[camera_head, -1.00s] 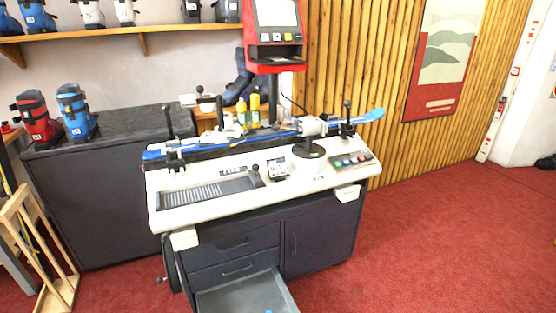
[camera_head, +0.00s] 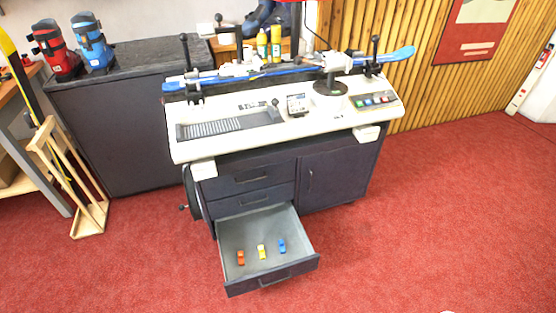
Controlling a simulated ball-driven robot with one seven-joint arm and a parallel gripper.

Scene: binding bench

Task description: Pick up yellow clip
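The yellow clip (camera_head: 262,252) lies on the floor of the open bottom drawer (camera_head: 232,237) of the binding bench, in the head view. An orange clip (camera_head: 240,258) lies to its left and a blue clip (camera_head: 282,245) to its right, each a little apart from it. The drawer is pulled out toward me and its inside is open from above. My gripper is not in view.
The binding bench (camera_head: 185,150) carries a clamped blue ski (camera_head: 400,55) on top. Its two upper drawers (camera_head: 250,178) are shut. A wooden rack (camera_head: 90,215) stands at the left. Red carpet (camera_head: 420,220) is clear in front and to the right.

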